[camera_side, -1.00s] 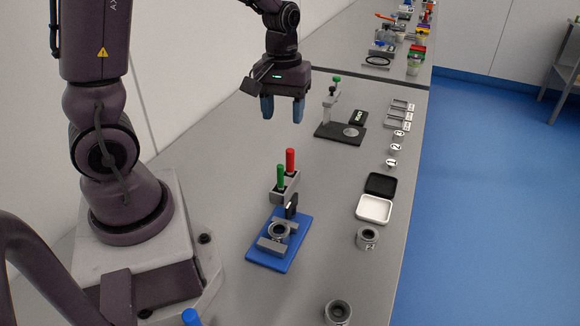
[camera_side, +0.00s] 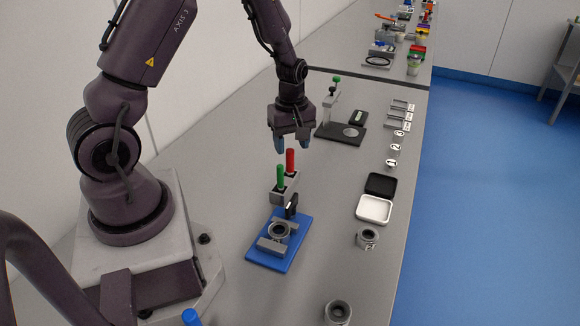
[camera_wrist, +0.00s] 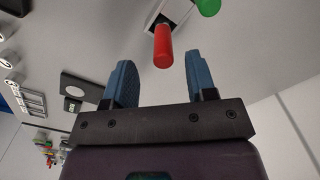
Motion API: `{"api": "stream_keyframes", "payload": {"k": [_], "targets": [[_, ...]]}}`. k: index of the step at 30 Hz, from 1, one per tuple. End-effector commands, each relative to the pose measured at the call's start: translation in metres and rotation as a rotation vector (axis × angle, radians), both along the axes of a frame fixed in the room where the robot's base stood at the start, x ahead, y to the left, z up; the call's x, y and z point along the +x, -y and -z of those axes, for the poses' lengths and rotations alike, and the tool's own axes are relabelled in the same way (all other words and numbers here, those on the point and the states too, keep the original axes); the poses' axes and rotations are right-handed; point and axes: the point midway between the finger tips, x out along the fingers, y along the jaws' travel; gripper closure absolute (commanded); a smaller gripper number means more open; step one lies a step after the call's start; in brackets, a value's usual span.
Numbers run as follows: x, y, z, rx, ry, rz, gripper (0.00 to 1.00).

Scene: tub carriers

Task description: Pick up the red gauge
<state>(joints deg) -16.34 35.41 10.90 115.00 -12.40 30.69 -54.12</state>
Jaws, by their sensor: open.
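The red gauge (camera_side: 290,161) stands upright in a small grey holder (camera_side: 285,192), beside a green gauge (camera_side: 281,176). My gripper (camera_side: 294,148) is open and empty, just above and behind the red gauge in the side view, with its fingers pointing down. In the wrist view the red gauge (camera_wrist: 163,47) shows beyond and between the two blue fingertips (camera_wrist: 160,72), apart from them. The green gauge (camera_wrist: 208,5) is at the top edge there, partly cut off. The lower ends of both gauges are hidden in the holder.
A blue fixture (camera_side: 280,250) with a grey ring part stands in front of the holder. A black stand with a green knob (camera_side: 336,80) is behind. The bench between is clear.

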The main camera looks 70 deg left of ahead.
Motion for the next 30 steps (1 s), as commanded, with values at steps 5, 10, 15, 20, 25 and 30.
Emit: {"api": "stream_keyframes", "payload": {"k": [5,10,15,20,25,30], "targets": [[-0.003,0.0,0.017,-0.002,-0.003,0.0,0.48],[-0.004,0.0,0.043,-0.002,-0.003,0.001,0.48],[-0.004,-0.001,0.054,0.0,0.0,0.001,0.48],[-0.003,-0.001,0.054,0.0,0.001,0.001,0.48],[-0.003,-0.001,0.054,0.0,0.001,0.001,0.78],[-0.003,-0.001,0.053,0.001,0.001,0.001,1.0]]}}
